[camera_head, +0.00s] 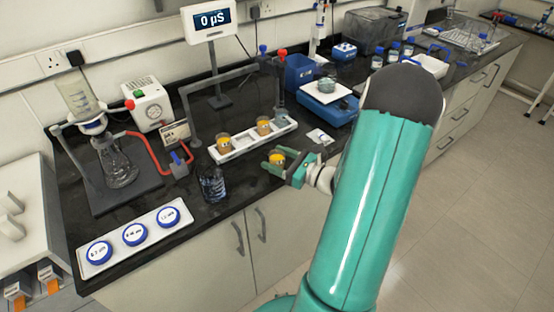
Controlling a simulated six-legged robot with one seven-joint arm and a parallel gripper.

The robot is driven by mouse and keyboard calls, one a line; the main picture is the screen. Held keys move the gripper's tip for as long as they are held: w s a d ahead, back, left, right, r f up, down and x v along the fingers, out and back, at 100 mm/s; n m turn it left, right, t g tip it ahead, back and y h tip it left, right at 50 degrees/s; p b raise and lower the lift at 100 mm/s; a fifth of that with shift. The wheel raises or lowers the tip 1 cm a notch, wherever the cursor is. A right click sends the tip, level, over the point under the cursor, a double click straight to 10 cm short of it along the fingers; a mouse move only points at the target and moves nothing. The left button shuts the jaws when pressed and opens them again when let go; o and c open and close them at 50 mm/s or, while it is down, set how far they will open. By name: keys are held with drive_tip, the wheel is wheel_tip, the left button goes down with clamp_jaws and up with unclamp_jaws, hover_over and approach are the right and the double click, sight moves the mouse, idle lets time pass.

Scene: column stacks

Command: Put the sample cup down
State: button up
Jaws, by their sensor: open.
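My gripper (277,165) is near the front edge of the black bench, in front of the white rack. Its green fingers are open around a small sample cup (277,158) with orange-yellow contents. The cup looks upright between the fingers. Its base is partly hidden by the fingers, so I cannot tell if it touches the bench. Two similar cups, a left one (223,142) and a right one (263,126), sit in the white rack (240,146) behind.
A white tray with blue-lidded dishes (134,234) lies front left. A metal frame (189,118) rises around the rack. A blue balance (328,106) is behind right. My arm hides some bench on the right.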

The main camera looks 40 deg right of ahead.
drive_tip(key=v, duration=1.2)
drive_tip(key=w+a+r+n+g+y, duration=0.1)
drive_tip(key=a+r+n+g+y, duration=0.15)
drive_tip(key=a+n+g, duration=0.75)
drive_tip(key=w+a+r+n+g+y, duration=0.2)
drive_tip(key=a+r+n+g, duration=0.2)
drive_tip(key=a+n, duration=0.7)
drive_tip(key=s+a+r+n+t+h, duration=0.2)
drive_tip(key=s+a+r+n+h, duration=0.2)
drive_tip(key=a+r+n+h, duration=0.5)
drive_tip(key=a+n, duration=0.2)
drive_tip(key=shift+s+r+n, duration=0.2)
drive_tip(key=shift+r+n, duration=0.1)
drive_tip(key=shift+r, duration=0.1)
drive_tip(key=shift+a+h, duration=0.1)
drive_tip(key=shift+h, duration=0.15)
